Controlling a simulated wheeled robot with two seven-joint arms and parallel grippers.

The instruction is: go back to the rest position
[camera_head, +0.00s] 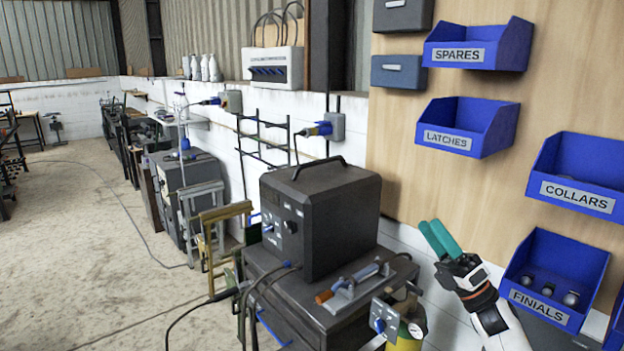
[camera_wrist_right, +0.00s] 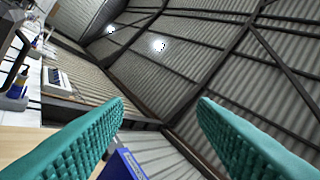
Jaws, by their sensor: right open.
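My right gripper (camera_head: 440,240) has teal fingers and points up, in front of the lower part of the wooden board, left of the FINIALS bin (camera_head: 555,278). In the right wrist view its two ribbed teal fingers (camera_wrist_right: 160,125) stand wide apart with nothing between them. That view looks up at the roof, and a blue bin edge (camera_wrist_right: 125,165) shows low between the fingers. My left gripper is in neither view.
Blue bins marked SPARES (camera_head: 478,48), LATCHES (camera_head: 465,128) and COLLARS (camera_head: 580,178) hang on the wooden board (camera_head: 400,150). Several dark round pieces lie in the FINIALS bin. A dark welding machine (camera_head: 330,220) stands left of the gripper. Open floor (camera_head: 80,240) lies at the left.

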